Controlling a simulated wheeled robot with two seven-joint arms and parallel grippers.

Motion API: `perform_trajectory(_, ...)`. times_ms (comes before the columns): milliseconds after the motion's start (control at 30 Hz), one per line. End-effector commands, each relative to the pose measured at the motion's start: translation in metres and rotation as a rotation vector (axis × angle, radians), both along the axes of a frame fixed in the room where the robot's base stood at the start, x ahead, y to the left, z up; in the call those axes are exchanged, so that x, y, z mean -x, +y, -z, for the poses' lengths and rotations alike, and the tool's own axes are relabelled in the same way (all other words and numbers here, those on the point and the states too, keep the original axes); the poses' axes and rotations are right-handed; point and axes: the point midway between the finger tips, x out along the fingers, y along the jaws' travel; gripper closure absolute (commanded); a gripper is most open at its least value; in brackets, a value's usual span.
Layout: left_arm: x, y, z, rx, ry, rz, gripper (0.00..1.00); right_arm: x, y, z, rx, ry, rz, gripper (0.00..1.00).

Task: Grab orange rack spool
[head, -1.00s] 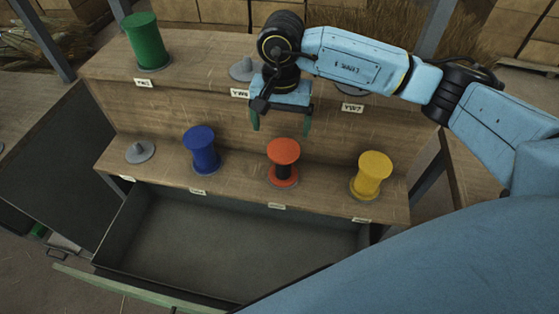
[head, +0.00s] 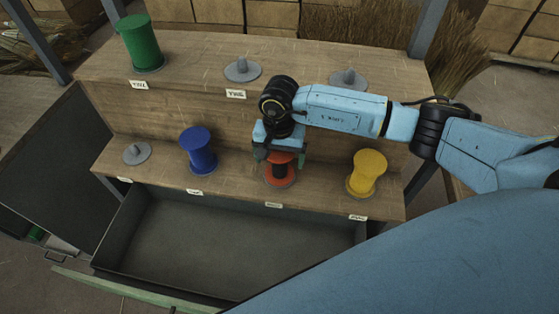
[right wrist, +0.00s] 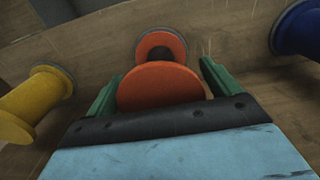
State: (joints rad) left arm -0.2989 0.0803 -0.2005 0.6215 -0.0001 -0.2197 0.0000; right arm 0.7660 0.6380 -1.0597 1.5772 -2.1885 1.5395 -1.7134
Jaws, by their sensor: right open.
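The orange spool (head: 279,174) stands upright on the lower shelf of the wooden rack (head: 240,185), between the blue and yellow spools. My right gripper (head: 279,160) is open, just above and around the spool's top flange. In the right wrist view, the orange spool (right wrist: 158,85) sits between the two green fingers of the right gripper (right wrist: 160,82), with a finger on each side. I cannot tell whether the fingers touch it. The gripper hides part of the spool's top in the head view. My left gripper is not in view.
The blue spool (head: 198,150) stands to the left and the yellow spool (head: 367,172) to the right. A green spool (head: 141,43) is on the upper shelf. Empty grey holders (head: 242,70) show. An open drawer (head: 230,245) lies below the lower shelf.

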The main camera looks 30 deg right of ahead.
Motion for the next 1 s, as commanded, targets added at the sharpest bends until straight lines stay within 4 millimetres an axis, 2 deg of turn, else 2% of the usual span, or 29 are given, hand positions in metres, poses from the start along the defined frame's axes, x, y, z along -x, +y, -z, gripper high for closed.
perform_trajectory(167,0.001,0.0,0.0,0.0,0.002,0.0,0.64,0.0,0.0,0.0,-0.001,-0.001,0.0,0.13)
perform_trajectory(500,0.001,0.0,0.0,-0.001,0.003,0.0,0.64,0.0,0.0,-0.001,0.0,0.0,0.0,0.57)
perform_trajectory(533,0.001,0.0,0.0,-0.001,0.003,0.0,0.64,0.0,0.0,-0.001,0.0,-0.001,0.0,0.6)
perform_trajectory(833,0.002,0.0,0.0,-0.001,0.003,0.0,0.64,0.0,0.0,-0.003,0.0,-0.001,0.0,0.6)
perform_trajectory(1000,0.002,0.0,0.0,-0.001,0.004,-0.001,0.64,-0.002,0.0,-0.018,0.0,-0.005,0.0,0.6)
